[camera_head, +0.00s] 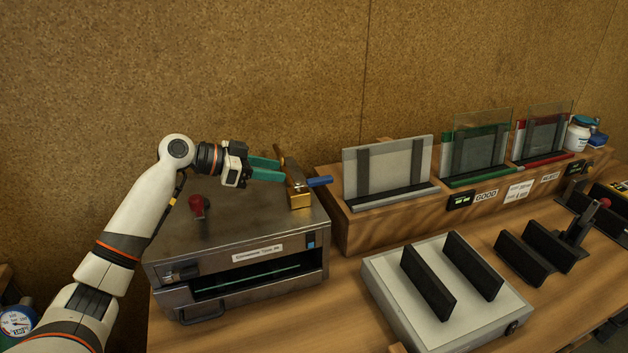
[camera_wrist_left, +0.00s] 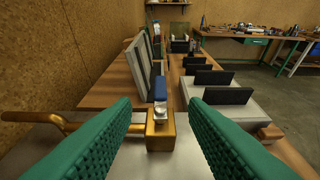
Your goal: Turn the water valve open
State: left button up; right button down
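The water valve (camera_head: 299,198) is a brass block with a blue lever handle (camera_head: 320,181), on top of the metal machine at its back right corner. In the left wrist view the valve body (camera_wrist_left: 160,133) stands upright, with the blue handle (camera_wrist_left: 160,90) pointing away from the camera and a brass pipe (camera_wrist_left: 60,122) running to the left. My left gripper (camera_head: 282,172) has green fingers and is open. Its fingertips (camera_wrist_left: 160,106) lie on either side of the valve, apart from the handle. My right gripper is not in view.
The metal machine (camera_head: 230,225) has a red knob (camera_head: 199,205) on top. To the right, a wooden rack (camera_head: 385,225) holds framed glass panes (camera_head: 388,172). A white fixture (camera_head: 390,290) with black bars stands in front. The cork wall is close behind.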

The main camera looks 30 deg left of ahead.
aim_at(321, 178)
pick_arm(q)
jog(key=p+x, duration=0.4)
jog(key=x, duration=0.5)
jog(key=shift+w+d, duration=0.2)
jog(key=shift+x, duration=0.8)
jog(key=shift+f, duration=0.15)
jog(key=shift+a, duration=0.1)
jog(key=shift+c, duration=0.2)
grip_shut()
